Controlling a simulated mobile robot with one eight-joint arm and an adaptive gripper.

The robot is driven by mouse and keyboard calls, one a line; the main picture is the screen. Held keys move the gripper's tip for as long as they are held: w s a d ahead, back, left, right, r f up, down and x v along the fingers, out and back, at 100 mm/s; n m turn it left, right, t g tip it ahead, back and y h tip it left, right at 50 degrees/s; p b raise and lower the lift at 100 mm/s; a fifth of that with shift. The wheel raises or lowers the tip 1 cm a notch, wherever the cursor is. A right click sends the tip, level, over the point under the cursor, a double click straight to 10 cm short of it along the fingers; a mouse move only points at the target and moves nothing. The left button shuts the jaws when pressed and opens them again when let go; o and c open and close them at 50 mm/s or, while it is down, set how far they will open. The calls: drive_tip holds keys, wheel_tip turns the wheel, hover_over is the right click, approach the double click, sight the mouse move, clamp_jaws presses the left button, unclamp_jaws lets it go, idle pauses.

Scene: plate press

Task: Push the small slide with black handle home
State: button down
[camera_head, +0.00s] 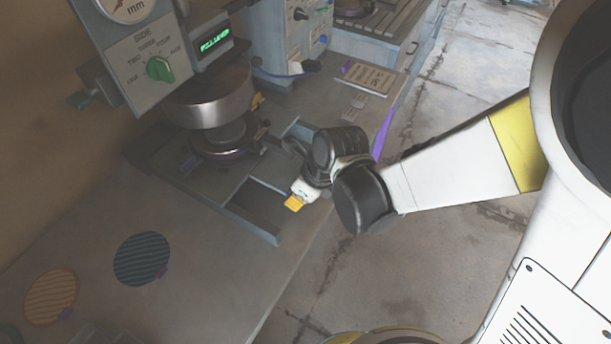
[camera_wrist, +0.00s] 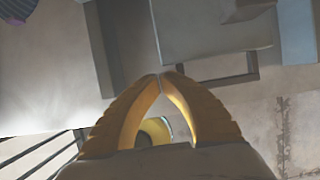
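My gripper (camera_head: 294,203) is at the front edge of the bench, low over the open rail frame (camera_head: 280,238) of the press. In the wrist view its yellow fingers (camera_wrist: 160,76) meet at the tips, with nothing seen between them. A grey block (camera_wrist: 208,28), which may be the small slide, lies just beyond the fingertips. Whether they touch it I cannot tell. A dark grey bar (camera_wrist: 247,10) shows at its top right. I cannot make out the black handle clearly; my wrist hides part of the rails in the head view.
The press head (camera_head: 207,97) stands over a round base (camera_head: 228,140) at the back of the rails. A blue disc (camera_head: 142,258) and an orange disc (camera_head: 51,297) lie at the left.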

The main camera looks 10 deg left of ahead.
drive_tip(key=shift+w+a, duration=0.3)
drive_tip(key=shift+a, duration=0.45)
drive_tip(key=shift+w+a, duration=0.25)
drive_tip(key=shift+a, duration=0.45)
drive_tip(key=shift+d, duration=0.1)
